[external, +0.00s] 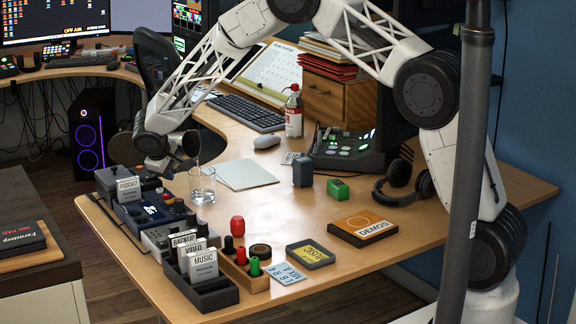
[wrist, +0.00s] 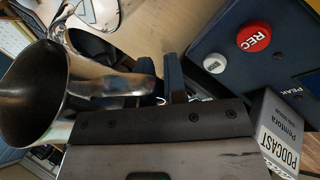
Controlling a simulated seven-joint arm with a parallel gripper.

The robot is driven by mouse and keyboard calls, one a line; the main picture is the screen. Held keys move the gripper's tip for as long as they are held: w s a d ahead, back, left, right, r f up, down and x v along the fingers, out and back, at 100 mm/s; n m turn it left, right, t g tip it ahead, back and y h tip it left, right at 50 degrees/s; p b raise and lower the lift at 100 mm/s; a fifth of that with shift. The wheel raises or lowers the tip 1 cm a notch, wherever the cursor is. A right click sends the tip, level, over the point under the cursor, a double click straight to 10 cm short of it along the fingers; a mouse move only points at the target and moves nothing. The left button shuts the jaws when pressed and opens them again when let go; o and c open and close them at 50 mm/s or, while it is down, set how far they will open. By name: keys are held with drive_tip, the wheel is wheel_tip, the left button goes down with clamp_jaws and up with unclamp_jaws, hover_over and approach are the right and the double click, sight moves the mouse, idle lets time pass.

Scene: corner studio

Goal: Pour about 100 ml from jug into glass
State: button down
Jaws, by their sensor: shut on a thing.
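A shiny metal jug (wrist: 62,92) is tilted on its side in the wrist view, its dark mouth facing left. My gripper (wrist: 172,78) is shut on the jug at its handle side; the exact grip is partly hidden. In the external view, the jug (external: 191,143) shows as a small dark mouth beside my gripper (external: 172,158), above the glass. The clear glass (external: 202,186) stands upright on the desk, just below the jug's mouth. A faint thin streak shows between mouth and glass; I cannot tell how much liquid is in the glass.
Left of the glass are a blue control box (external: 148,211) with a PODCAST card (external: 129,189) and a mixer. A white sheet (external: 246,174) lies right of the glass. The desk middle is fairly clear.

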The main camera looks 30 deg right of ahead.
drive_tip(key=shift+s+f+t, duration=0.15)
drive_tip(key=shift+t, duration=0.15)
idle(1.2)
drive_tip(key=shift+f+n+g+h, duration=0.15)
drive_tip(key=shift+n+g+h, duration=0.2)
drive_tip(key=shift+g, duration=0.75)
drive_tip(key=shift+s+d+r+n+g+h, duration=0.15)
drive_tip(key=shift+s+r+g+h, duration=0.1)
drive_tip(key=shift+r+g, duration=0.15)
drive_tip(key=shift+s+d+r+n+g+h, duration=0.1)
drive_tip(key=shift+s+r+g+h, duration=0.15)
drive_tip(key=shift+g, duration=0.25)
drive_tip(key=shift+r+g+h, duration=0.25)
drive_tip(key=shift+r+g, duration=0.15)
drive_tip(key=shift+n, duration=0.3)
